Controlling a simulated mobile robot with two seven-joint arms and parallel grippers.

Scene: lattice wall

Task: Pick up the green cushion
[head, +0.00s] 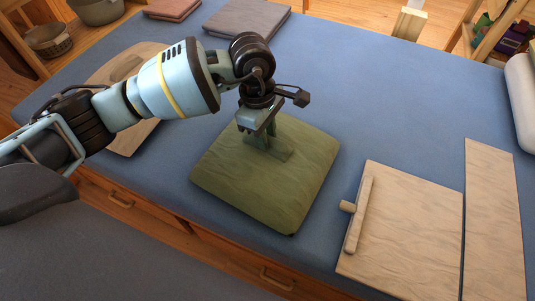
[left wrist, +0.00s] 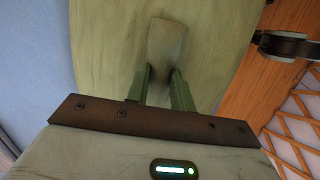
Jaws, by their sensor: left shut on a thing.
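The green cushion (head: 285,195) is a square pad near the front edge of the blue-topped surface in the head view. It fills the middle of the left wrist view (left wrist: 100,50), where a pale raised tab (left wrist: 166,52) stands on it. My left gripper (head: 266,150) comes down from above onto the cushion. Its green fingers (left wrist: 160,85) are shut on the cushion's tab, one on each side. I cannot tell whether the cushion rests on the surface or hangs just above it. My right gripper is not in view.
Pale wooden boards (head: 405,225) lie on the blue surface (head: 400,100) at right. A wooden board (head: 125,135) lies behind my left arm. Folded cloths (head: 245,22) lie at the back. Drawers with handles (head: 277,280) run along the front. The middle right is clear.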

